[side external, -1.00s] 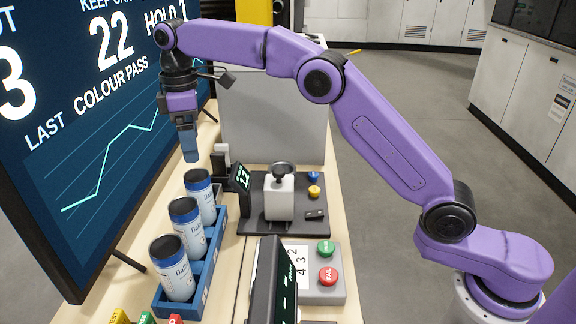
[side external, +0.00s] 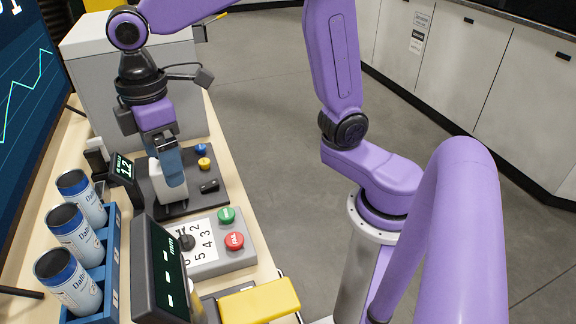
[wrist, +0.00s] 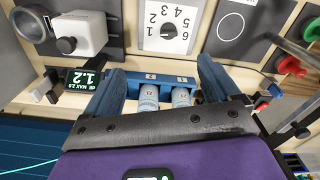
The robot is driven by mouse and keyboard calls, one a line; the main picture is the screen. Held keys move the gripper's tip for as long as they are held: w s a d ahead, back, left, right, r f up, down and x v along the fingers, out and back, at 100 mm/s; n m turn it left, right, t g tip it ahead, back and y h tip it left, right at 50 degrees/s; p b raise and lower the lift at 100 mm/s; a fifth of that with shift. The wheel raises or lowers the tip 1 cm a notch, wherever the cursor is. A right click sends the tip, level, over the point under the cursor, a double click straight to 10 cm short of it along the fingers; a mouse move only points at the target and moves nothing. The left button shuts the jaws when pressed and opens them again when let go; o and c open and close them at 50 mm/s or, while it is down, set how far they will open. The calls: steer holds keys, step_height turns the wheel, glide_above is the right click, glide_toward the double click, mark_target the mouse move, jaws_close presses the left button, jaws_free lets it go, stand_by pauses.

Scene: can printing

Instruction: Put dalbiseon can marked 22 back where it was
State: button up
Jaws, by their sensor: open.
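Three white-and-blue dalbiseon cans with dark tops, a far one (side external: 82,198), a middle one (side external: 75,232) and a near one (side external: 67,280), stand in the blue rack (side external: 112,262) in the side view. Their numbers are not readable there. My gripper (side external: 175,198) is open and empty, pointing down in front of the white-block station, right of the rack. In the wrist view its fingers (wrist: 160,70) are spread, with the rack (wrist: 165,77) and two cans (wrist: 148,98) (wrist: 181,97) showing between them. The rest of the rack is hidden by my gripper.
The dark station plate (side external: 150,195) has a small 1.2 display (side external: 122,168) and coloured buttons. A dial panel (side external: 200,243) with green and red buttons is nearer, beside a tilted dark display (side external: 160,265). A yellow block (side external: 260,300) lies front right. A grey box (side external: 145,75) stands behind.

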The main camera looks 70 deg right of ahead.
steer(key=s+d+f, duration=0.3)
steer(key=s+d, duration=0.4)
steer(key=s, duration=0.2)
steer(key=s+d+f, duration=0.4)
steer(key=s+d, duration=0.3)
steer(key=s, duration=0.3)
steer(key=shift+d+f, duration=0.15)
steer(key=shift+d, duration=0.1)
